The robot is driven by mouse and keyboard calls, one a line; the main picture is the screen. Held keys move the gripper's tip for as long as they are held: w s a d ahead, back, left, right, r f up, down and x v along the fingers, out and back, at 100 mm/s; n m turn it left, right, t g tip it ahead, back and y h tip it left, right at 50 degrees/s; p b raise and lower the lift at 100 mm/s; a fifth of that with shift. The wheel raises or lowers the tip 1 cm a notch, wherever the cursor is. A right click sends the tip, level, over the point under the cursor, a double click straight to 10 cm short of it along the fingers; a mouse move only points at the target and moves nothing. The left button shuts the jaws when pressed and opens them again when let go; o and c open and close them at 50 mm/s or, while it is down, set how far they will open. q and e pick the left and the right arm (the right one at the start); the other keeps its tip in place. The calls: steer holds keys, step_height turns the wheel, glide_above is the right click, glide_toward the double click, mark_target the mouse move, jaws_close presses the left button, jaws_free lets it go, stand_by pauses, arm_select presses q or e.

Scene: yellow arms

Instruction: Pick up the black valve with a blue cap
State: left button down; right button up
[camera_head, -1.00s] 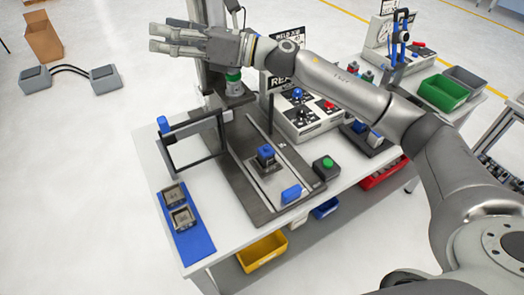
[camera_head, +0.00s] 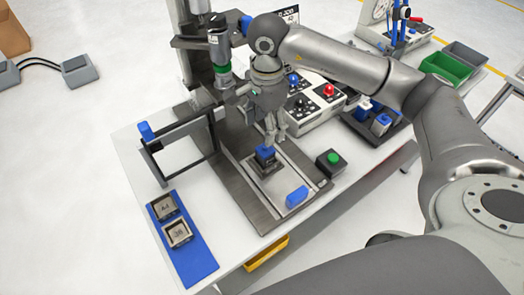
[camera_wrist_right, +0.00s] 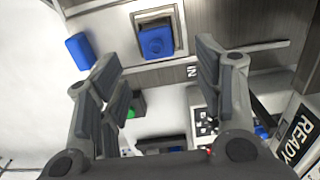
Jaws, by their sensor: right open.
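The black valve with a blue cap (camera_head: 264,153) sits on a dark square plate on the metal base of the press on the table. In the right wrist view its blue cap (camera_wrist_right: 157,41) shows from above, upper middle. My right gripper (camera_head: 276,136) points down just behind and above the valve in the head view. In the wrist view the right gripper (camera_wrist_right: 156,68) has its fingers spread wide and empty, with the valve seen beyond the fingertips. I cannot tell that any finger touches it. My left gripper is not in view.
The press column and its green-ringed tool (camera_head: 221,62) stand behind left. A dark frame (camera_head: 180,132) is left of the valve. A blue block (camera_head: 297,197) and green button box (camera_head: 331,161) lie front right. A blue tray (camera_head: 196,252) holds two square parts. A control box (camera_head: 312,105) stands behind.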

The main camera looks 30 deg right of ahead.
mark_target(266, 152)
steer(key=shift+s+d+f, duration=0.1)
steer(key=shift+d+f, duration=0.15)
steer(key=shift+f, duration=0.1)
step_height(266, 152, down, 4)
steer(key=shift+s+f+p, duration=0.1)
steer(key=shift+f+p, duration=0.1)
steer(key=shift+p, duration=0.5)
steer(key=f+p, duration=0.1)
steer(key=f, duration=0.2)
steer(key=f+p, duration=0.1)
steer(key=shift+s+a+f+p, duration=0.1)
steer(key=shift+a+f+p, duration=0.05)
steer(key=shift+a+p, duration=0.15)
steer(key=shift+d+f, duration=0.1)
steer(key=shift+f, duration=0.55)
steer(key=c, duration=1.1)
